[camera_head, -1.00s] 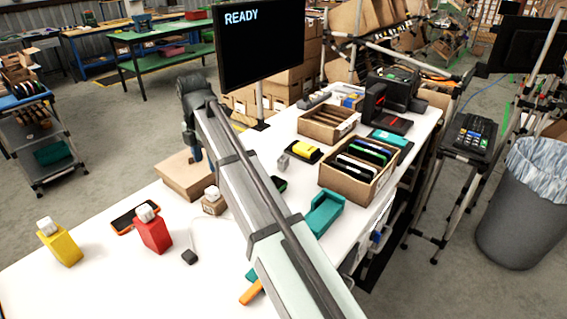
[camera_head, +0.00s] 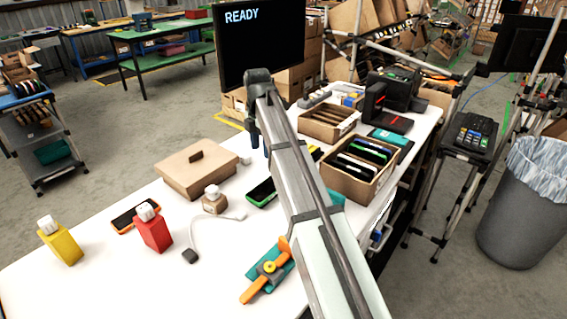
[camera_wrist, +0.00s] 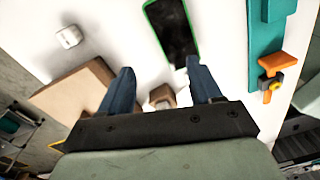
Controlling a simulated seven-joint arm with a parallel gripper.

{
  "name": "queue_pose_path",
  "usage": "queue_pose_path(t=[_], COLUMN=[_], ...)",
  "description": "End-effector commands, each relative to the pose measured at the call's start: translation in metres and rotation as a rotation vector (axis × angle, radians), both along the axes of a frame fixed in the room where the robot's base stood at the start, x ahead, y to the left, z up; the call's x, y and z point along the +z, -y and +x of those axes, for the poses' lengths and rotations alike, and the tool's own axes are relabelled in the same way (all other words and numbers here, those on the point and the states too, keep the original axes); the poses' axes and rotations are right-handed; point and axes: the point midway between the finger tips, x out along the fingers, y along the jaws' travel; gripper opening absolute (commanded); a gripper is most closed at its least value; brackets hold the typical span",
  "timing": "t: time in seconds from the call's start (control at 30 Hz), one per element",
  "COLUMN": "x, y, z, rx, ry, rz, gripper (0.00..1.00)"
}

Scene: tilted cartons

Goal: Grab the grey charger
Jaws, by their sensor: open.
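My gripper (camera_wrist: 160,72) is open and empty, its two blue fingers apart above the white table. A pale grey-white block (camera_head: 243,158) lies beside that carton; what looks like the same block (camera_wrist: 68,37) is at the upper left of the wrist view, outside the fingers. A dark grey block (camera_head: 190,257) with a white cable lies at the table's front. Another grey block, seen earlier by the yellow item, is hidden behind my arm. I cannot tell for sure which is the charger.
The brown carton (camera_head: 187,180) and a small beige bottle (camera_head: 214,202) stand near a green-edged phone (camera_head: 261,192). Red (camera_head: 155,234) and yellow (camera_head: 63,246) bottles stand left. A teal and orange tool (camera_head: 268,270) lies in front; open boxes (camera_head: 357,180) stand right.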

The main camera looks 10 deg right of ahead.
Motion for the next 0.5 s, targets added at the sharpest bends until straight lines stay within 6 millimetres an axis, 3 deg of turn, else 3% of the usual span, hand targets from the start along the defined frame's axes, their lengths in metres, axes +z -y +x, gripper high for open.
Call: queue_pose_path(t=[0.3,0.5], x=[-0.009,-0.013], y=[0.062,0.081], z=[0.042,0.058], rx=[-0.153,-0.361], ry=[-0.012,-0.013], rz=[-0.005,-0.014], gripper=[0.64,0.64])
